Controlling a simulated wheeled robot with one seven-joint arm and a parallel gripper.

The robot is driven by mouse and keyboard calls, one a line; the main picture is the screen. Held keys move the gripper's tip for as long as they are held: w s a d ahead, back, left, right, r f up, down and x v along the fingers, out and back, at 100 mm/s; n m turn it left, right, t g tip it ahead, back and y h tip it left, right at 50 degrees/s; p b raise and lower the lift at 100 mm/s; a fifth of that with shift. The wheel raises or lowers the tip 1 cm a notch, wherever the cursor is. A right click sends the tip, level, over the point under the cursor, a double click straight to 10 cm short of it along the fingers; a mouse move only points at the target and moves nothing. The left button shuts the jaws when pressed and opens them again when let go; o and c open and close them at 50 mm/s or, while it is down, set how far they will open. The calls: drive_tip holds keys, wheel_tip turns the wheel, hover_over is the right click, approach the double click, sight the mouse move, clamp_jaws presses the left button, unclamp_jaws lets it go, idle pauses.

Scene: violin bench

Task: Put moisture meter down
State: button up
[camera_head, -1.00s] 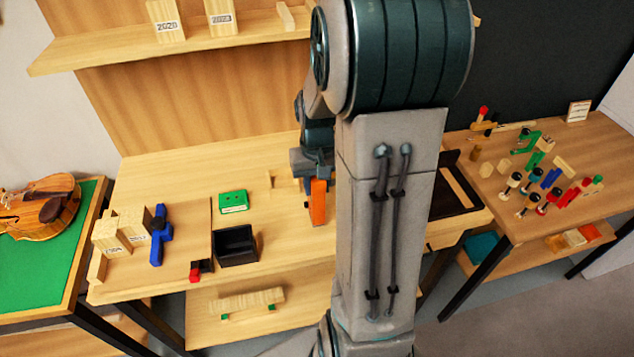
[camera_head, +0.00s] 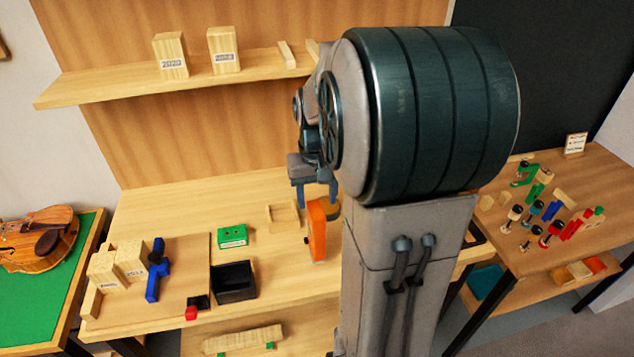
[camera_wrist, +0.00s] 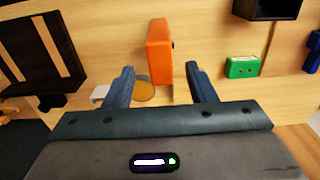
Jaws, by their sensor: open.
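The moisture meter seems to be the orange box-shaped device (camera_head: 317,230), standing upright on the light wood bench (camera_head: 150,212). It also shows in the wrist view (camera_wrist: 159,52), beyond and between the fingers. My gripper (camera_head: 314,200) is open, with its fingers pointing down just above and behind the orange device in the head view. In the wrist view my gripper (camera_wrist: 160,80) has its two blue fingers wide apart, with clear space on both sides and nothing held.
A green box (camera_head: 232,236) and a black open bin (camera_head: 235,282) stand left of the orange device. A small wooden tray (camera_head: 283,216) lies close by. A round amber item (camera_wrist: 144,90) sits beside the device. A shelf (camera_head: 120,85) with wooden blocks runs above.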

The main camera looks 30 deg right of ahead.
wheel_tip(320, 180, up, 4)
drive_tip(key=shift+a+r, duration=0.15)
drive_tip(key=s+a+n+t, duration=0.3)
drive_tip(key=s+a, duration=0.9)
drive_tip(key=shift+t, duration=0.3)
idle(0.6)
drive_tip(key=c, duration=0.3)
